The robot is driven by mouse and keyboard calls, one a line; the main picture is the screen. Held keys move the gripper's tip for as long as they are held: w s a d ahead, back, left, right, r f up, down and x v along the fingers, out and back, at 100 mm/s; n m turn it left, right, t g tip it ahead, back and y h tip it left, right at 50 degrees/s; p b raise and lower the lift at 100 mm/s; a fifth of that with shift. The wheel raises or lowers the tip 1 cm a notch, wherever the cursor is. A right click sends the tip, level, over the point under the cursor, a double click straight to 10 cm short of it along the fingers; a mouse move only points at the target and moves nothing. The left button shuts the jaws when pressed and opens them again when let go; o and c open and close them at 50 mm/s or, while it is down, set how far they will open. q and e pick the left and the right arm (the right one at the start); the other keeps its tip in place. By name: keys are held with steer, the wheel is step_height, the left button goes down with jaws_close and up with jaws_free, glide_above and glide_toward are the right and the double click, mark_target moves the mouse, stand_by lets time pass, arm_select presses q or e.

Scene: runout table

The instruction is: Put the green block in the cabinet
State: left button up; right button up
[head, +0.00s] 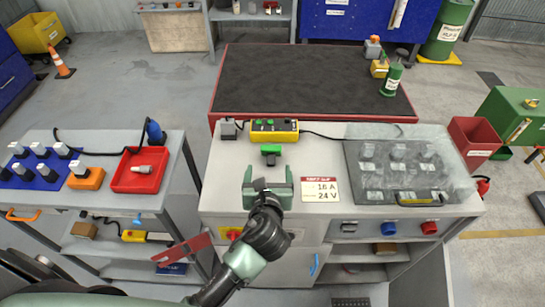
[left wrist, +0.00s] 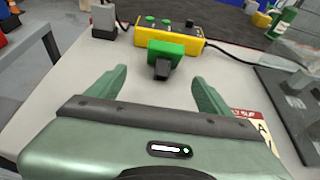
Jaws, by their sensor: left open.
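The green block (head: 270,149) lies on the grey worktop, just in front of a yellow control box. It also shows in the left wrist view (left wrist: 166,48), with a dark stub on its near side. My left gripper (head: 268,180) is open and empty over the worktop, on the near side of the block. In the left wrist view its fingers (left wrist: 160,80) are spread, with the block beyond their tips and between their lines. Below the worktop is a cabinet door (head: 290,266) with a blue handle; it looks shut. My right gripper is not in view.
The yellow control box (head: 274,130) with a cable stands behind the block. A white 16 A / 24 V label (head: 320,189) lies right of my gripper. A clear-covered panel (head: 398,165) fills the worktop's right side. A red tray (head: 140,170) is on the left bench.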

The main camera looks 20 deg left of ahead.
mark_target(271, 158)
arm_select(q)
steer(key=shift+w+d+f, duration=0.1)
steer(key=shift+d+f, duration=0.05)
steer(key=shift+f, duration=0.05)
steer(key=x, duration=0.4)
steer(key=shift+w+d+p, duration=0.25)
steer(key=shift+w+p, duration=0.05)
steer(key=shift+w, duration=0.2)
steer(key=shift+w+a+f, duration=0.2)
steer(key=shift+w+a, duration=0.1)
steer(key=shift+w, duration=0.2)
steer(key=shift+w+a+f, duration=0.15)
steer(key=shift+w+a, duration=0.1)
steer(key=shift+w, duration=0.2)
steer(key=shift+w+a+f, duration=0.15)
steer(key=shift+w+f, duration=0.1)
steer(key=shift+w, duration=0.25)
steer(key=c, duration=1.7)
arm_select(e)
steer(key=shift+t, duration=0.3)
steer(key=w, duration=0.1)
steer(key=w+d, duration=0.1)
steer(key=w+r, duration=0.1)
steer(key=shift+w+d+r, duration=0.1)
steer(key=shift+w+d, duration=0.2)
arm_select(q)
steer(key=shift+r, duration=0.1)
